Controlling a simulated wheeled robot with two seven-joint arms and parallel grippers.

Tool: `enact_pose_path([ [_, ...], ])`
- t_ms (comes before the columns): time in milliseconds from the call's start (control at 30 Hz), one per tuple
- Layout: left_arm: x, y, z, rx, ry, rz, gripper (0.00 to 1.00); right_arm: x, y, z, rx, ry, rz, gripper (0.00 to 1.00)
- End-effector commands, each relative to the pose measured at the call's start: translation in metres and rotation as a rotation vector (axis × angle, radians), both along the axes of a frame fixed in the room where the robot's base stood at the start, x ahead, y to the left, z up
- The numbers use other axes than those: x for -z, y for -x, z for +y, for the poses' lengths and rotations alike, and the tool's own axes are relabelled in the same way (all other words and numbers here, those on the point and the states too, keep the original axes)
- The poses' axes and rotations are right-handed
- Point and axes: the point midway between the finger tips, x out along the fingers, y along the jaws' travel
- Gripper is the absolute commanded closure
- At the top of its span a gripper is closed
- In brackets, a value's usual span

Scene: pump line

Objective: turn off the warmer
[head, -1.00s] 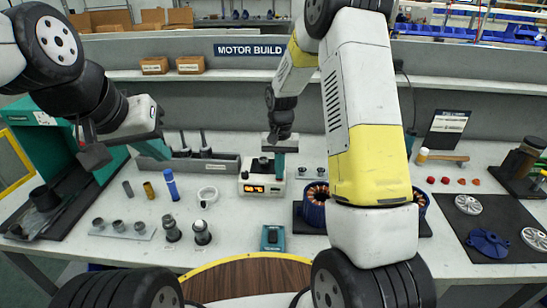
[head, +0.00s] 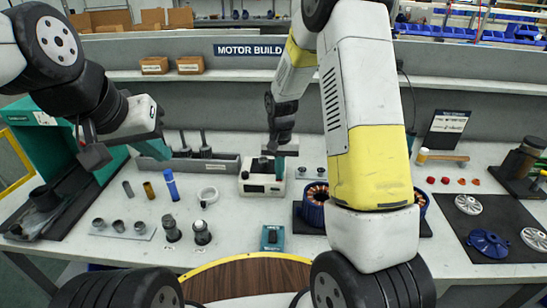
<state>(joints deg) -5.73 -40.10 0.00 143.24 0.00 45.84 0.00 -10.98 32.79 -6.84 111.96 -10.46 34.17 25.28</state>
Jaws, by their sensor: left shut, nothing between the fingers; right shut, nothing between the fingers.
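The warmer, a small white box (head: 250,187) with a dark front display and a dark round part on top, stands on the bench in the middle of the head view. No orange light shows on its front. My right gripper (head: 280,167) is shut and empty, pointing down at the warmer's right side. Its teal fingertips overlap the warmer in the picture; I cannot tell whether they touch it. My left gripper (head: 156,149) is shut and empty, held above the bench at the left, well apart from the warmer.
A blue marker-like cylinder (head: 171,185), a white ring (head: 208,195) and several metal fittings lie left of the warmer. A teal-and-black device (head: 272,238) lies in front. A copper-wound stator (head: 315,205) stands to the right. A grey bin (head: 220,164) is behind.

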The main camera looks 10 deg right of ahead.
Motion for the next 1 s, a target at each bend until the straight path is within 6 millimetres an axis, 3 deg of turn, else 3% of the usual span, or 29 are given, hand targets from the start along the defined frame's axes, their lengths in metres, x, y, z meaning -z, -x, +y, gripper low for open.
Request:
enact_pose_path([
  [33, 0.0000, 0.0000, 0.0000, 0.000, 0.000, 0.000, 1.00, 0.0113, 0.0109, 0.0028, 0.000, -0.001, 0.033, 1.00],
  [1000, 0.0000, 0.0000, 0.0000, 0.000, 0.000, 0.000, 1.00, 0.0124, 0.0048, 0.0031, -0.003, -0.002, 0.031, 1.00],
])
